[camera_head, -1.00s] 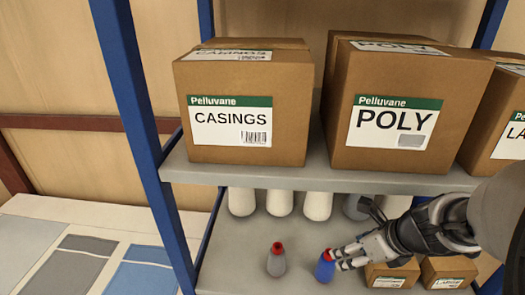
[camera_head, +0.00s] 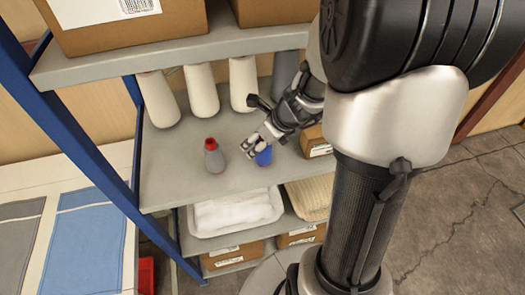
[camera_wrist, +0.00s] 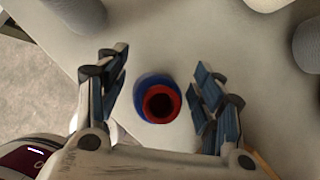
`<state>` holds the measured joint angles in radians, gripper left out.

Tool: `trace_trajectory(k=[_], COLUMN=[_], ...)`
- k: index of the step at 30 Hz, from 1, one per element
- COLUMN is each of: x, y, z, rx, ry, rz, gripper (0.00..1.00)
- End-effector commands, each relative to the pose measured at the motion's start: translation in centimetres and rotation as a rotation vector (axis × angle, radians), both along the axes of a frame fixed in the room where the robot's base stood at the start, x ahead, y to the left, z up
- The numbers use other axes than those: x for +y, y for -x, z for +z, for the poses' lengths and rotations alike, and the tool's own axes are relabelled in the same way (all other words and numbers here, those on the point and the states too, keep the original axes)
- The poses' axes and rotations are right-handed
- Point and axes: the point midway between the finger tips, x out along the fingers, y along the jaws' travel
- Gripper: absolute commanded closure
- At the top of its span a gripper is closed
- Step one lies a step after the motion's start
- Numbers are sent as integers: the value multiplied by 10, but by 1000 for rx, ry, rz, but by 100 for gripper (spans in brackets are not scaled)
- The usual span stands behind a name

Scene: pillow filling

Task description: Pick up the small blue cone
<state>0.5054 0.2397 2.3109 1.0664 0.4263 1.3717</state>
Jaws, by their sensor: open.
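The small blue cone (camera_head: 264,157) stands on the grey middle shelf (camera_head: 180,175), partly hidden by my gripper in the head view. In the wrist view the blue cone (camera_wrist: 143,86) is seen from above, with a red ring at its top and a dark hole. My gripper (camera_head: 253,147) is open at the cone. In the wrist view its two fingers (camera_wrist: 152,98) stand on either side of the cone, with a gap on both sides and nothing held.
A small grey cone with a red top (camera_head: 214,158) stands left of the blue one. Tall white cones (camera_head: 201,88) and a grey one (camera_head: 286,72) stand at the back. A small cardboard box (camera_head: 314,142) is to the right. A white bin (camera_head: 235,212) sits below.

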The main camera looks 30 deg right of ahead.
Motion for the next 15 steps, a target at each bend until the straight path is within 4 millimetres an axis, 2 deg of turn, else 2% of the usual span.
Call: trace_trajectory(k=[1, 2, 9, 15], x=[2, 2, 2, 2], y=[-3, -5, -7, -6], z=[-11, -13, -12, -12], rx=[1, 2, 0, 0], ry=[-1, -2, 0, 0], rz=[1, 0, -1, -1], gripper=[39, 39, 39, 51])
